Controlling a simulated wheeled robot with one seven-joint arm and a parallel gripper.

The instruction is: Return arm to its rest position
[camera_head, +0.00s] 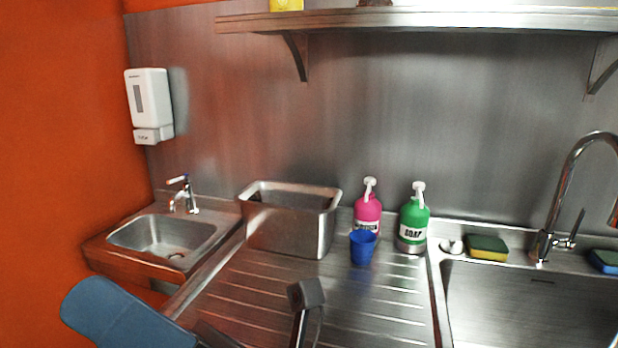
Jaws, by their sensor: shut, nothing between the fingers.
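My gripper (307,293) shows at the bottom centre of the head view, in front of the ridged drainboard (262,294). Its grey fingertips are together, with nothing between them. Its lower part is cut off by the bottom edge of the picture. A blue-grey part of my arm (125,315) shows at the lower left. The rest of my arm is mostly out of view.
A deep steel container (290,235), a blue cup (362,247), a pink bottle (368,210) and a green soap bottle (413,222) stand behind my gripper. A small sink (165,235) is left. A large sink (530,305) with tap (565,190) is right. A shelf (430,20) hangs above.

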